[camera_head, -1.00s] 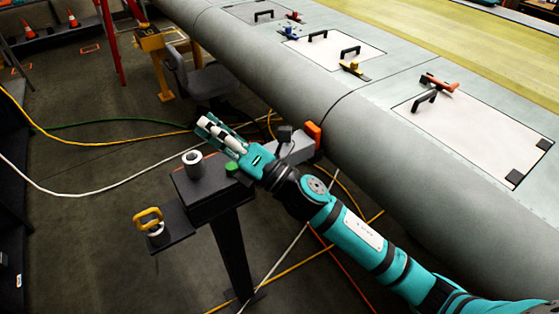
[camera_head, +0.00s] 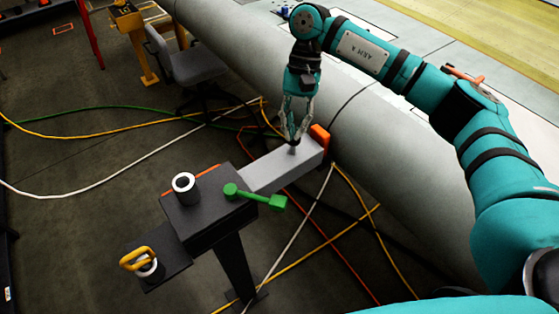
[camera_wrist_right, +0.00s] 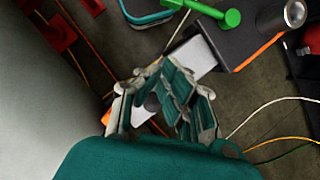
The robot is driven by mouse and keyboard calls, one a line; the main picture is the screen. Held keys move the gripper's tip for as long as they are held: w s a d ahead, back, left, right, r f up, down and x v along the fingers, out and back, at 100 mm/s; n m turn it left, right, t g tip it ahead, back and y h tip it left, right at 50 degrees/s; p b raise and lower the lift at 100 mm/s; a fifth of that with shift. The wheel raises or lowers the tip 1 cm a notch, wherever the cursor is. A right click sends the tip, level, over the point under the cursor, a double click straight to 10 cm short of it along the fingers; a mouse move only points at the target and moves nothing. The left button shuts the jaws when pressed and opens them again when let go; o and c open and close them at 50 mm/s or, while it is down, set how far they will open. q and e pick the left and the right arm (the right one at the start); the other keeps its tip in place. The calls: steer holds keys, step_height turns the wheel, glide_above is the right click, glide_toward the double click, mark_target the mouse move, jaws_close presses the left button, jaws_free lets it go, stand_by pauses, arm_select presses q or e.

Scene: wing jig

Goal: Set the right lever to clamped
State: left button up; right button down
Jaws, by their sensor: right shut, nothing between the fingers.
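The green lever (camera_head: 255,197) lies across the top of the dark stand (camera_head: 215,215). Its round end is on the left and its block end points right, beside a grey bar. The lever also shows at the top of the right wrist view (camera_wrist_right: 218,18). My right gripper (camera_head: 293,143) points down over the far part of the grey bar (camera_head: 285,165), near its orange end pad (camera_head: 320,138). It is shut and empty, apart from the lever; I cannot tell whether the fingertips touch the bar. The fingers fill the middle of the right wrist view (camera_wrist_right: 170,95). My left gripper is out of view.
A white-rimmed cylinder (camera_head: 185,187) stands on the stand's top. A yellow-handled piece (camera_head: 138,258) sits on its lower shelf. The grey wing edge (camera_head: 350,125) runs behind the orange pad. Cables cross the floor, and a chair (camera_head: 190,62) stands at the back.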

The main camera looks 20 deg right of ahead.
mark_target(256, 198)
arm_select(q)
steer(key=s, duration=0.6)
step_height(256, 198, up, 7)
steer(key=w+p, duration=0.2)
steer(key=p, duration=0.5)
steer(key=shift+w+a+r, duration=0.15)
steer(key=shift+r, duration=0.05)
arm_select(e)
steer(key=s+a+f, duration=0.4)
steer(key=s+f, duration=0.3)
steer(key=f, duration=0.1)
steer(key=shift+s+f, duration=0.3)
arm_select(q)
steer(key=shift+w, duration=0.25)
